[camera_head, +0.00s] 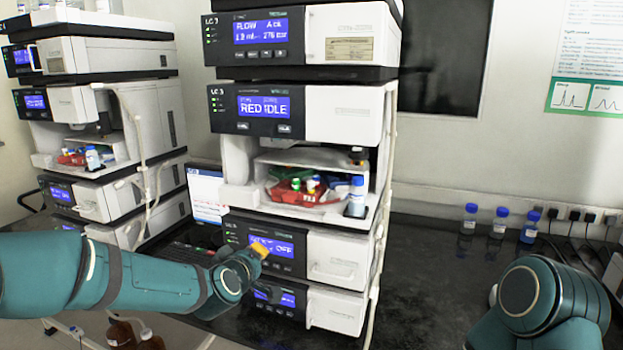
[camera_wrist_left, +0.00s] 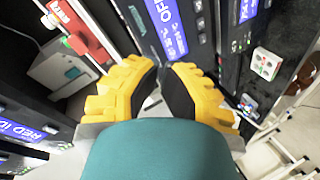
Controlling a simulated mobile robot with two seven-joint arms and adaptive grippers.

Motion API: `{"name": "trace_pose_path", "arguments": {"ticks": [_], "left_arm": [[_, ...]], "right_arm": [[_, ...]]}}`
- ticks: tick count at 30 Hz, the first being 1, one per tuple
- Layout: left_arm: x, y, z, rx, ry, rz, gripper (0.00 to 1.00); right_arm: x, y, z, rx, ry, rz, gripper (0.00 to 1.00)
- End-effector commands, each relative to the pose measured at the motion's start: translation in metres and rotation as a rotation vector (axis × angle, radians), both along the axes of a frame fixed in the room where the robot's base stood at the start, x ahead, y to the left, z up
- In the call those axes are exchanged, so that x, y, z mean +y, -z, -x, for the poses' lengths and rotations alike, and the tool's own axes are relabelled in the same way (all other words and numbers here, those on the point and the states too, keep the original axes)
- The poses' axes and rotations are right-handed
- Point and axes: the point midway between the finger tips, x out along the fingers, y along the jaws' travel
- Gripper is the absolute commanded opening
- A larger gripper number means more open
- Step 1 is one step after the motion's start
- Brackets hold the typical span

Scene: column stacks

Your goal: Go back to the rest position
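My left arm reaches in from the left in the head view. Its yellow-fingered gripper (camera_head: 260,249) is in front of the lower display of the middle instrument stack (camera_head: 345,112). In the left wrist view the two yellow fingers (camera_wrist_left: 163,75) stand apart with a gap between their dark pads, and nothing is held. The stack's blue displays (camera_wrist_left: 167,25) lie beyond the fingertips. My right arm (camera_head: 545,300) shows at the lower right of the head view, but its gripper is out of the picture.
A red tray (camera_head: 290,197) with vials and a blue-capped bottle (camera_head: 356,196) stand in the stack's open bay. A second stack (camera_head: 95,105) stands at left. Several blue-capped bottles (camera_head: 499,222) stand at the back right of the dark bench (camera_head: 430,270), which is otherwise largely clear.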

Motion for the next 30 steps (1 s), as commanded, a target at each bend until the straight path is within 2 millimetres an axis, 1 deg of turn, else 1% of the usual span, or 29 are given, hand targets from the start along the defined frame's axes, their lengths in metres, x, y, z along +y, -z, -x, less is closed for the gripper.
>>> {"name": "trace_pose_path", "arguments": {"ticks": [1,2,3,5,6,8,9,11,12,14,15,18,21,22,25,27,30], "left_arm": [[-0.004,0.038,0.01,0.07,0.035,-0.039,0.0],[-0.006,0.058,0.017,0.105,0.055,-0.062,0.0],[-0.007,0.084,0.026,0.154,0.085,-0.091,0.0],[-0.011,0.122,0.044,0.229,0.133,-0.133,0.0],[-0.012,0.146,0.057,0.277,0.166,-0.16,0.0],[-0.015,0.181,0.08,0.351,0.219,-0.196,0.0],[-0.017,0.203,0.096,0.399,0.258,-0.221,0.0],[-0.019,0.235,0.123,0.473,0.317,-0.252,0.0],[-0.02,0.254,0.143,0.523,0.359,-0.271,0.0],[-0.022,0.281,0.174,0.593,0.423,-0.296,0.0],[-0.023,0.296,0.194,0.638,0.465,-0.31,0.0],[-0.025,0.325,0.241,0.734,0.564,-0.334,0.0],[-0.025,0.342,0.278,0.803,0.641,-0.347,0.0],[-0.026,0.345,0.286,0.818,0.659,-0.35,0.0],[-0.026,0.351,0.304,0.848,0.696,-0.354,0.0],[-0.025,0.353,0.308,0.857,0.707,-0.355,0.0],[-0.025,0.353,0.309,0.858,0.709,-0.356,0.0]], "right_arm": [[0.0,0.0,0.0,0.002,-0.002,0.0,0.0],[0.0,0.0,0.001,0.002,-0.002,0.0,0.0],[0.0,0.0,0.001,0.003,-0.002,0.0,0.0],[0.0,0.0,0.002,0.005,-0.004,-0.001,0.0],[0.0,0.0,0.002,0.006,-0.004,-0.002,0.0],[0.001,0.0,0.003,0.007,-0.005,-0.002,0.0],[0.001,0.0,0.003,0.008,-0.006,-0.002,0.0],[0.001,0.0,0.004,0.009,-0.007,-0.002,0.0],[0.001,0.0,0.004,0.01,-0.008,-0.002,0.0],[0.001,0.0,0.005,0.011,-0.009,-0.002,0.0],[0.001,0.0,0.005,0.012,-0.01,-0.003,0.0],[0.001,0.0,0.006,0.015,-0.011,-0.004,0.0],[0.001,0.0,0.007,0.016,-0.013,-0.004,0.0],[0.001,0.0,0.007,0.016,-0.013,-0.004,0.0],[0.001,0.0,0.008,0.017,-0.013,-0.004,0.0],[0.001,0.0,0.008,0.018,-0.013,-0.004,0.0],[0.001,0.0,0.008,0.018,-0.013,-0.004,0.0]]}}
